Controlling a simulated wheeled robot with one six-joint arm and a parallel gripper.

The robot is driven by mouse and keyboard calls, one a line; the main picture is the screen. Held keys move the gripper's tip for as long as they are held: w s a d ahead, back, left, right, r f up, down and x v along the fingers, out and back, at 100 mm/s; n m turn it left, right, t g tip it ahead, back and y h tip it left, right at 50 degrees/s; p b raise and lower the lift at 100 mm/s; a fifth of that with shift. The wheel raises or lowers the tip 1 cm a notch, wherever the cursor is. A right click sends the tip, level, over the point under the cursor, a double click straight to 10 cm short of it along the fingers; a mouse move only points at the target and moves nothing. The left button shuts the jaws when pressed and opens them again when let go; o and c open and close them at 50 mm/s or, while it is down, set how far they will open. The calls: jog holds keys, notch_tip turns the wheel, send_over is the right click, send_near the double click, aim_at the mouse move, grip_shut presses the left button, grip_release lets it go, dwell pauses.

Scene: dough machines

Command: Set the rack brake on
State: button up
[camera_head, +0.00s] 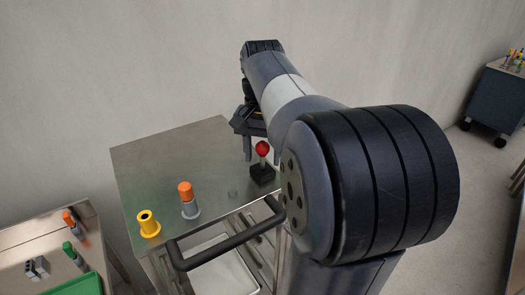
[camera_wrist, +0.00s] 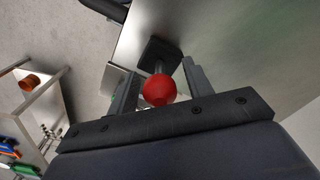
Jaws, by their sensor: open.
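The rack brake appears to be a short lever with a red ball knob (camera_head: 262,148) on a black base (camera_head: 262,175). It stands near the front right of the steel rack top (camera_head: 150,160). The lever looks about upright in the head view. My gripper (camera_head: 249,146) is at the lever, partly hidden by my arm. In the wrist view my gripper (camera_wrist: 158,76) is open, and the red knob (camera_wrist: 160,91) shows between its two fingers, with a gap on each side. I cannot tell whether a finger touches the stem.
A lower table (camera_head: 30,240) with small parts and a green tray (camera_head: 75,286) is at left. A dark cart (camera_head: 495,98) stands far right.

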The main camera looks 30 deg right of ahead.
jog(key=shift+c, duration=0.2)
grip_shut()
dwell(0.3)
